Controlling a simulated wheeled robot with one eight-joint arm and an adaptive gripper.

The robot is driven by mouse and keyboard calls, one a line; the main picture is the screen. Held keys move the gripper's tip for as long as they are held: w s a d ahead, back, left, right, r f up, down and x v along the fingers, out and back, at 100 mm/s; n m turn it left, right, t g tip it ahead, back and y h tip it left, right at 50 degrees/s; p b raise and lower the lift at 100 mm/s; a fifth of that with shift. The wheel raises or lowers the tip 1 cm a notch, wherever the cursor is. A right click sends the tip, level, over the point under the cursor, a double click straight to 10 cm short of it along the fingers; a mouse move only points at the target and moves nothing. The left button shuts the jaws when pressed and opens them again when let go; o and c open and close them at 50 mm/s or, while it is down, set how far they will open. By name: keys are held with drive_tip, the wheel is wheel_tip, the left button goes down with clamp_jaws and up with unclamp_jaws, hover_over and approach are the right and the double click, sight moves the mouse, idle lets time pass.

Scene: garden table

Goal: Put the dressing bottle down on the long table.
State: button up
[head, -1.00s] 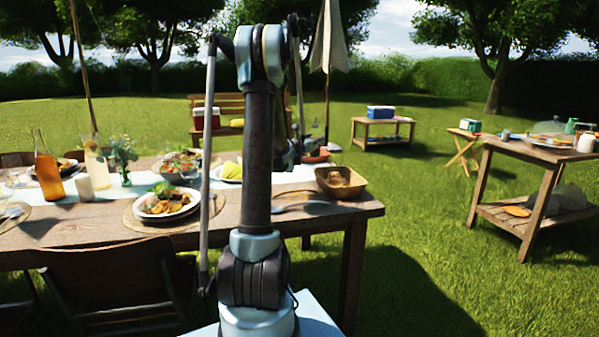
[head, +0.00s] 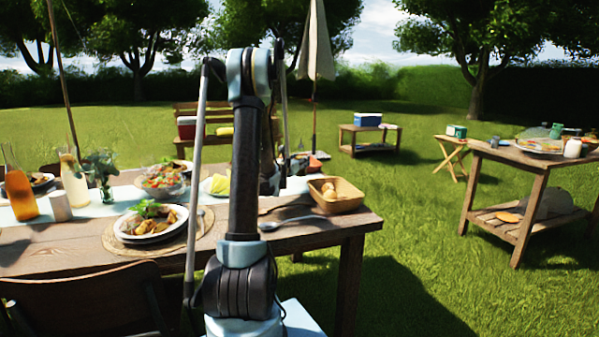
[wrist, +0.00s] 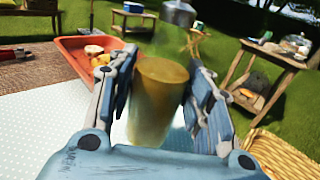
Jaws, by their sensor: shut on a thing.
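The dressing bottle (wrist: 158,100), clear with yellow-brown contents and a grey cap (wrist: 178,14), stands between the fingers of my gripper (wrist: 163,72) in the wrist view. The gripper is shut on it. Behind the bottle are the white runner (wrist: 45,115) and the red tray (wrist: 75,48). I cannot tell whether the bottle's base touches the table; my gripper's body hides it. The long wooden table (head: 60,247) fills the left of the head view. There my own arm hides most of the gripper and the bottle.
A wicker basket of bread (head: 347,202) stands near the table's right end; a spoon (head: 285,222) lies in front. A plate of food (head: 150,238), salad bowl (head: 163,190), orange bottle (head: 20,195) and chair (head: 85,300) are at left. A side table (head: 540,160) stands apart at right.

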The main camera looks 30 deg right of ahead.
drive_tip(key=shift+f, duration=2.05)
drive_tip(key=o, duration=1.3)
drive_tip(key=shift+c, duration=0.2)
